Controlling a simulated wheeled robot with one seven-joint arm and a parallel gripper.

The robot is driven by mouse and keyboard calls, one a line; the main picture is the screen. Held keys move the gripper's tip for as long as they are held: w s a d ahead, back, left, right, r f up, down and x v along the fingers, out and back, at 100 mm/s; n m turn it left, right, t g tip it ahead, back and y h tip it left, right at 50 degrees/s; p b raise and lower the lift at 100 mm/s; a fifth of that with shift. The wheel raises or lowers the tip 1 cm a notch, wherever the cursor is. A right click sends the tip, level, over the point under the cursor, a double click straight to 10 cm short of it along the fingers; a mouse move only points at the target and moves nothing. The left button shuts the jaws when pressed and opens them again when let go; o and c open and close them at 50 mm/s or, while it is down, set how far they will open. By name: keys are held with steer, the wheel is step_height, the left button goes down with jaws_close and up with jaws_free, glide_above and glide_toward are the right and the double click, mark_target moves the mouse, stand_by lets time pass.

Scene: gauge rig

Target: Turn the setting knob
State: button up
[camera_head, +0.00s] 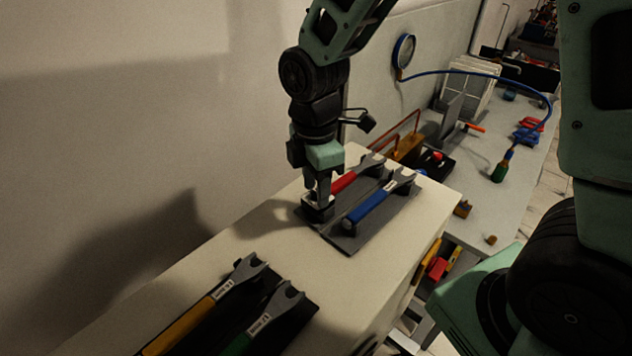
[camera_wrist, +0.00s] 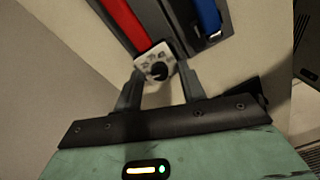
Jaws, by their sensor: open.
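A small white dial plate (camera_wrist: 146,58) with a dark round knob (camera_wrist: 158,71) at its middle shows in the wrist view, at the end of the red-handled wrench (camera_wrist: 122,22). My gripper (camera_wrist: 161,72) is open, with one finger on each side of the knob; I cannot tell whether either finger touches it. In the head view my gripper (camera_head: 318,193) points down over the dark block at the near end of the red wrench (camera_head: 345,182). The fingers and their shadow partly hide the knob there.
A blue wrench (camera_head: 370,207) lies beside the red one on a grey plate (camera_head: 345,244). Yellow (camera_head: 190,322) and green (camera_head: 240,345) wrenches lie nearer on the bench. A grey table (camera_head: 478,205) behind holds a blue hose (camera_head: 470,73) and tools. A wall stands at left.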

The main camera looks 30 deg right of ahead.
jaws_close()
steer(key=shift+m, duration=0.4)
steer(key=m, duration=0.4)
steer(key=shift+m, duration=0.3)
steer(key=m, duration=0.5)
steer(key=shift+m, duration=0.3)
steer(key=m, duration=0.6)
steer(key=shift+r, duration=0.1)
steer(key=m+p, duration=0.1)
steer(key=m, duration=0.5)
steer(key=shift+d+m+t+p, duration=0.1)
steer(key=shift+m+t+p, duration=0.2)
steer(key=shift+p, duration=0.05)
